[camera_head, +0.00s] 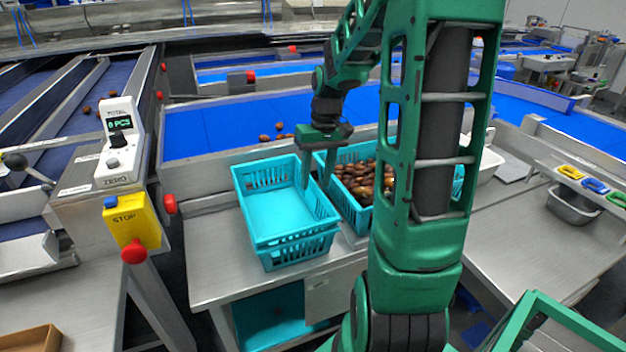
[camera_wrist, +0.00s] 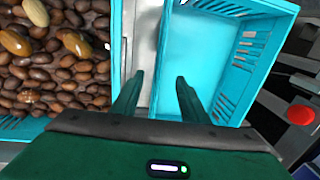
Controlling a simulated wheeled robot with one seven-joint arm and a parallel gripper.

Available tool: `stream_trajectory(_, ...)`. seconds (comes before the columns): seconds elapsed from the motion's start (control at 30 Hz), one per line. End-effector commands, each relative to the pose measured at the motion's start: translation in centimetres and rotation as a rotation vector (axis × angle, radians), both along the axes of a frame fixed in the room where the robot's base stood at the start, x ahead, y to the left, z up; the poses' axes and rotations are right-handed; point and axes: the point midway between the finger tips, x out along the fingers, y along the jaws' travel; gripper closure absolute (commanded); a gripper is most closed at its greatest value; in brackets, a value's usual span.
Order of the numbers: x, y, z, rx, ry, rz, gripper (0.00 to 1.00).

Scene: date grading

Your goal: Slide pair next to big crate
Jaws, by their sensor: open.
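A pair of turquoise crates (camera_head: 298,246), seemingly one nested in the other, stands on the steel table; the upper one is empty. Its inside also shows in the wrist view (camera_wrist: 205,55). The big crate (camera_head: 352,213), turquoise and full of brown dates, stands close to its right, partly hidden by my arm. In the wrist view the big crate (camera_wrist: 117,40) is at left, with a narrow gap between the crates. My gripper (camera_head: 316,183) is open, fingers pointing down at the pair's wall facing the big crate. One finger is over the pair's inside, the other by the gap.
A yellow stop box (camera_head: 132,220) with a red button and a white counter (camera_head: 120,140) stand at left. A blue belt (camera_head: 220,128) with a few dates runs behind. Bare steel table (camera_head: 225,250) lies left of the pair. A white container (camera_head: 488,163) is at right.

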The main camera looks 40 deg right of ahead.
Motion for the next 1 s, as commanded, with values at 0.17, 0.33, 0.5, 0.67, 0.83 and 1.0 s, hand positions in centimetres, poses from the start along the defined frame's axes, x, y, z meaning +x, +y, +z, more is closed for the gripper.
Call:
stream_trajectory(0.17,0.1,-0.1,1.1,-0.002,-0.002,0.0,0.6)
stream_trajectory(0.33,0.0,-0.1,2.1,-0.002,-0.002,0.0,0.6)
stream_trajectory(0.5,0.1,0.0,3.2,-0.002,-0.003,0.001,0.6)
stream_trajectory(0.67,0.0,0.0,4.1,-0.001,-0.002,0.001,0.6)
stream_trajectory(0.83,0.0,0.0,5.2,-0.002,-0.002,0.0,0.6)
stream_trajectory(1.0,0.0,0.0,6.1,0.0,-0.001,0.001,0.6)
